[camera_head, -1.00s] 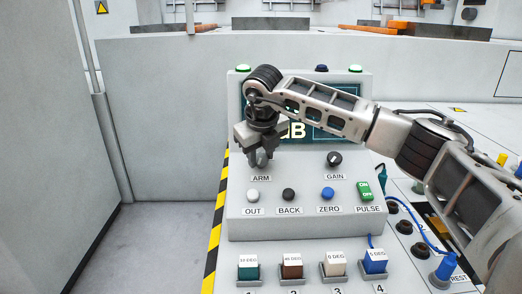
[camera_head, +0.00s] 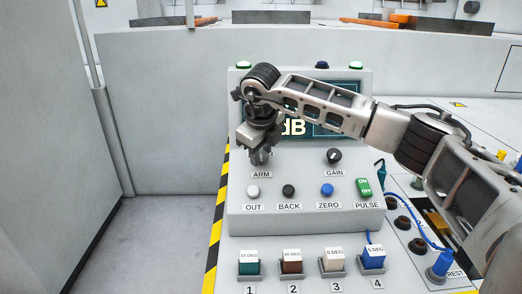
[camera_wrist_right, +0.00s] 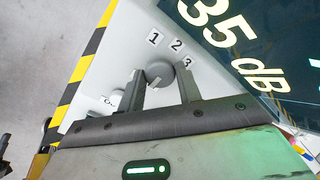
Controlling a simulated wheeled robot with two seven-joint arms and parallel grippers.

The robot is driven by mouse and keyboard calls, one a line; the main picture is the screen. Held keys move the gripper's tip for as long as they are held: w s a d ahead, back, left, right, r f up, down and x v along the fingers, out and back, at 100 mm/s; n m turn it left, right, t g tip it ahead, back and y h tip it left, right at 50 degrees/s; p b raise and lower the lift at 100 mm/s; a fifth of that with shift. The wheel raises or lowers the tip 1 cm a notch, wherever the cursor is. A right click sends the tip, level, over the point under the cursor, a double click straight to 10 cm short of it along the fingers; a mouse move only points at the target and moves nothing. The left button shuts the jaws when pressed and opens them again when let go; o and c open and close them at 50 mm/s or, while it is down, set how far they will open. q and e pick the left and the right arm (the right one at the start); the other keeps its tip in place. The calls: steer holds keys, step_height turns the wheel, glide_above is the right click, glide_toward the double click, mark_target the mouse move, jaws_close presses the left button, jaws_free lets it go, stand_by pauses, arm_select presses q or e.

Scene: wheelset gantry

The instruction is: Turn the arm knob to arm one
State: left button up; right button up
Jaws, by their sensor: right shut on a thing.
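The arm knob (camera_wrist_right: 158,73) is a round grey knob on the sloped panel, with the labels 1, 2 and 3 (camera_wrist_right: 176,46) around it in the right wrist view. I cannot tell surely which number its pointer faces. My right gripper (camera_head: 260,157) comes down on the knob just above the ARM label (camera_head: 261,174) and hides the knob in the head view. In the wrist view its two fingers stand on either side of the knob, shut on it. My left gripper is not in view.
The display (camera_wrist_right: 235,35) reads 35 dB behind my right arm. The gain knob (camera_head: 334,156) sits to the right. Below are the OUT (camera_head: 253,191), BACK (camera_head: 288,191) and ZERO (camera_head: 327,190) buttons and the green pulse switch (camera_head: 364,187). Several coloured blocks stand in front.

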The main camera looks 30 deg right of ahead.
steer(key=shift+r, duration=0.1)
steer(key=o, duration=1)
steer(key=v, duration=1.6)
